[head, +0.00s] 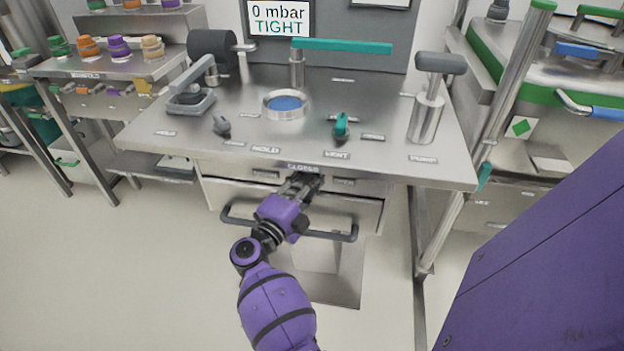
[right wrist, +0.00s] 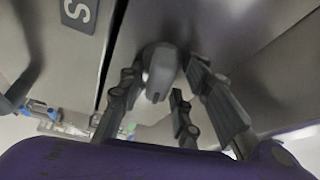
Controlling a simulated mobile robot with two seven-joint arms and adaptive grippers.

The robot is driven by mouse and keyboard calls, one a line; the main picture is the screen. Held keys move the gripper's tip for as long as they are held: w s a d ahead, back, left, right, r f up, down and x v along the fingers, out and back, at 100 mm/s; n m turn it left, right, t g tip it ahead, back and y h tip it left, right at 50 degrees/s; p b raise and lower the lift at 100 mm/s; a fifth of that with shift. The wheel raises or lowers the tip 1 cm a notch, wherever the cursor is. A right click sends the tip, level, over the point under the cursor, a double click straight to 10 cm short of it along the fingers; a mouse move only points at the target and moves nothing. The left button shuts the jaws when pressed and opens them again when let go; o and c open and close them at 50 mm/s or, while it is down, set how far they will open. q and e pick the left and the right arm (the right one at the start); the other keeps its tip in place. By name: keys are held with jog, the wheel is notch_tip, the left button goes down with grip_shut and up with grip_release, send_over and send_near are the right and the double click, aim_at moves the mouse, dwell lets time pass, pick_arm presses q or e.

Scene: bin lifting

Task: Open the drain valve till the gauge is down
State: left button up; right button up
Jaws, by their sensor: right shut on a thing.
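The gauge display (head: 280,18) at the back of the bench reads "0 mbar TIGHT". My right gripper (head: 306,181) is at the bench's front edge, just below a label (head: 303,168) that seems to read "CLOSED". In the right wrist view my right gripper (right wrist: 165,100) has its fingers around a grey rounded valve handle (right wrist: 160,72) under the bench and is shut on it. In the head view the gripper hides this handle. Its turn angle is hard to tell. My left gripper is not in view.
A drawer with a dark bar handle (head: 335,235) lies below. A purple panel (head: 550,260) stands at right.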

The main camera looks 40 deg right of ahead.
jog(key=shift+s+f+m+g+y+p, duration=0.15)
jog(key=shift+f+m+y+p, duration=0.1)
jog(key=shift+m, duration=0.5)
jog(key=shift+s+f+m+g+y+p, duration=0.15)
jog(key=shift+f+m+y, duration=0.1)
jog(key=shift+m, duration=0.5)
jog(key=shift+w, duration=0.1)
jog(key=o, duration=0.9)
jog(key=shift+c, duration=0.2)
jog(key=shift+w+r, duration=0.15)
jog(key=shift+r, duration=0.05)
jog(key=shift+a, duration=0.2)
jog(key=v, duration=0.7)
